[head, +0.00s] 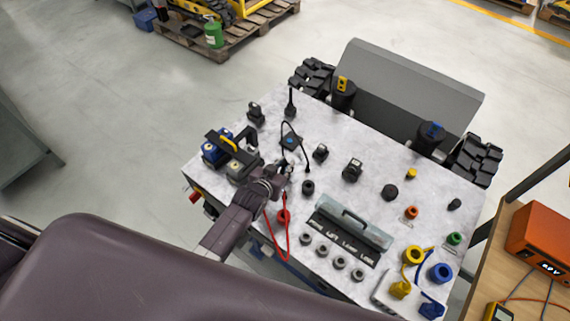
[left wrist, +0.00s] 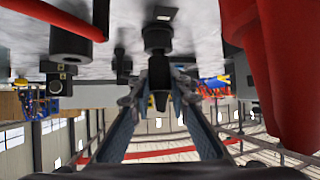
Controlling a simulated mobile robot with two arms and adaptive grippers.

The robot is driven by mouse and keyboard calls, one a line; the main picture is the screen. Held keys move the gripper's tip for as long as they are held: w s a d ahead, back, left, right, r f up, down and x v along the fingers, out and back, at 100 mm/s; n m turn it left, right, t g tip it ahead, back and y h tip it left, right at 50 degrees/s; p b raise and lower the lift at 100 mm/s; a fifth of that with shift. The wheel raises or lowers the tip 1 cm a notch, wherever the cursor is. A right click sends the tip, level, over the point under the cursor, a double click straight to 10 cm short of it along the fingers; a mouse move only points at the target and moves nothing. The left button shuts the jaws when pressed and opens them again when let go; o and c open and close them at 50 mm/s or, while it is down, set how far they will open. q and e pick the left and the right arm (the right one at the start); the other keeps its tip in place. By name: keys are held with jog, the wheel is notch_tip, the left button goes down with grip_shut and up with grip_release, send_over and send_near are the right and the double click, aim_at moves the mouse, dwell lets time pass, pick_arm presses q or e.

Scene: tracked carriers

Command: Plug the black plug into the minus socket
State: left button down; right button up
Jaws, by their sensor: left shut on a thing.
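My left gripper (head: 287,172) is over the left half of the grey worktop. In the left wrist view its fingers (left wrist: 159,78) are shut on the black plug (left wrist: 160,98), whose tapered end points toward the camera. A wider black cylinder (left wrist: 157,38) is directly beyond the fingertips, close to the worktop. I cannot tell whether it is part of the plug or a socket. In the head view the gripper hides most of the plug. A dark round socket (head: 308,188) and a red socket (head: 283,215) are close by; no minus mark is readable. My right gripper is not in view.
A red cable (head: 288,247) loops near my left gripper and fills part of the wrist view (left wrist: 265,70). A black cable (head: 283,127) arcs behind the gripper.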

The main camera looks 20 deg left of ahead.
pick_arm(q)
jog(key=shift+f, duration=0.35)
dwell(0.5)
jog(key=c, duration=1.7)
grip_release()
jog(key=shift+c, duration=0.2)
jog(key=v, duration=1.2)
